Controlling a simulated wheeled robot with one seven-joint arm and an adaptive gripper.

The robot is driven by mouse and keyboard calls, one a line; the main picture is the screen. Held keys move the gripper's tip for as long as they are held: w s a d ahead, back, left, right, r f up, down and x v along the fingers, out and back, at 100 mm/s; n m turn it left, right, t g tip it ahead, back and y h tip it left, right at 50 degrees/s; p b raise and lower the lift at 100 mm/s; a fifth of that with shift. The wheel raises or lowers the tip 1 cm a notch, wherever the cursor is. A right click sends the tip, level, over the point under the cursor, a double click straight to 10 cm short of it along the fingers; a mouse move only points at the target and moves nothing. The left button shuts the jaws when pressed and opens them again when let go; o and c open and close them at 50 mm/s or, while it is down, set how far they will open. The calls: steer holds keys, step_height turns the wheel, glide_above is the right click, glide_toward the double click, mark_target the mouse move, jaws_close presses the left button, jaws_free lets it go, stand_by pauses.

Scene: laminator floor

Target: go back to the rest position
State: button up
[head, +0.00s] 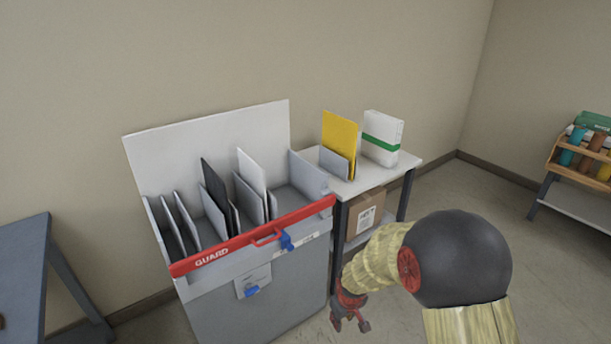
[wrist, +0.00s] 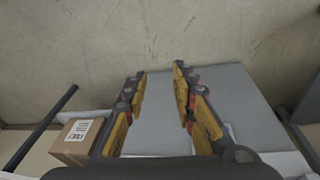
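My gripper (head: 351,322) hangs low in the head view, in front of the side table and to the right of the grey cabinet. My arm reaches to it from the lower right. In the wrist view my gripper (wrist: 160,72) has its two yellow-padded fingers apart, with nothing between them. The grey cabinet (head: 245,308) has a red guard bar (head: 240,240) marked GUARD across its front top. Behind the bar, grey dividers hold a black sheet (head: 215,190) and a white sheet (head: 252,172).
The side table (head: 365,182) carries a yellow panel (head: 341,135) in a grey holder and a white-green pack (head: 382,138). A cardboard box (head: 365,215) sits on its lower shelf. A blue-grey table (head: 22,265) stands left, a bottle rack (head: 590,158) right. Floor between is clear.

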steer(key=s+d+r+m+t+p, duration=0.1)
steer(key=s+d+r, duration=0.1)
steer(key=s+r, duration=0.7)
steer(key=s+d+r+m+t+p, duration=0.1)
steer(key=s+d+r+m+p, duration=0.1)
steer(key=s+r, duration=0.7)
steer(key=s+d+r+m+p, duration=0.1)
steer(key=s+r, duration=0.8)
steer(key=r, duration=1)
steer(key=shift+s+d+r+m+t+p, duration=0.15)
steer(key=shift+d+r+m+t+p, duration=0.2)
steer(key=shift+d+m, duration=0.65)
steer(key=shift+d+f+n, duration=0.1)
steer(key=shift+d+n, duration=0.15)
steer(key=shift+n, duration=0.05)
